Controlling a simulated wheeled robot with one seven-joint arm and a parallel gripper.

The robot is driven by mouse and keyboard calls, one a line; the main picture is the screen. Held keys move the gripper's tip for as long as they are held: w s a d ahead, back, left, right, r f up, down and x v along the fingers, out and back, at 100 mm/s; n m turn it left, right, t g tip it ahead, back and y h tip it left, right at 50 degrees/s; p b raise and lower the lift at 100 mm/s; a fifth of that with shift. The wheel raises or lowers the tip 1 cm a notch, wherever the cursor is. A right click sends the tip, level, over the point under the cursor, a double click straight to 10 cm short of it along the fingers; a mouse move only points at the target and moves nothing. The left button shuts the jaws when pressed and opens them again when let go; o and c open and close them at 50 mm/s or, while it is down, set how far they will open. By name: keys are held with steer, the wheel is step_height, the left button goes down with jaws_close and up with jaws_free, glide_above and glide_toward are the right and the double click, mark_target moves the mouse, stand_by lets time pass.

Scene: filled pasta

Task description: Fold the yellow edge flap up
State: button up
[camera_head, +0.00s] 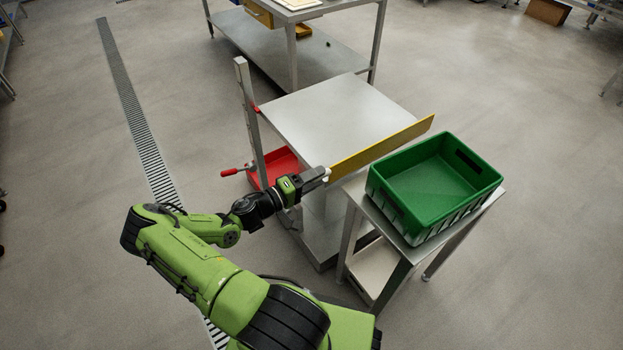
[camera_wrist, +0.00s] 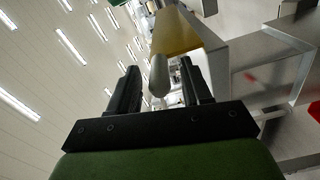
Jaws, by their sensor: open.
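The yellow edge flap (camera_head: 382,146) runs along the right side of the steel table top (camera_head: 335,112). It shows as a long narrow strip standing above that edge; its exact angle is hard to tell. My gripper (camera_head: 325,172) is at the flap's near end, by the table's near corner. In the wrist view, the flap's yellow face (camera_wrist: 174,30) is ahead, and a pale rounded knob (camera_wrist: 158,76) shows between my open fingers. The fingers have gaps on both sides of the knob and do not appear to touch it.
A green crate (camera_head: 436,190) stands on a small side table just right of the flap. Another steel bench (camera_head: 262,45) stands behind.

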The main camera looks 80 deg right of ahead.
steer(key=p+v, duration=0.1)
steer(key=v, duration=1.4)
steer(key=shift+w+a, duration=0.3)
steer(key=w+a+r+n+t+y+p, duration=0.1)
steer(key=w+a+r+t+y+p, duration=0.1)
steer(key=w+a+r+t+y, duration=0.45)
steer(key=w+a+r+n+t+y+p, duration=0.1)
steer(key=a+r+n+t+y+p, duration=0.2)
steer(key=a+r, duration=0.75)
steer(key=s+a+r+n+t+y+p, duration=0.1)
steer(key=s+a+r+n+t+y, duration=0.1)
steer(key=a+r, duration=0.4)
steer(key=s+a+r+n+t+y+p, duration=0.1)
steer(key=s+a+r+n+t, duration=0.3)
steer(key=r, duration=0.6)
steer(key=s+a+t+y, duration=0.1)
steer(key=s+a+t, duration=0.1)
steer(key=a, duration=0.1)
steer(key=shift+r+p, duration=0.2)
steer(key=shift+p, duration=0.15)
steer(key=shift+s, duration=0.15)
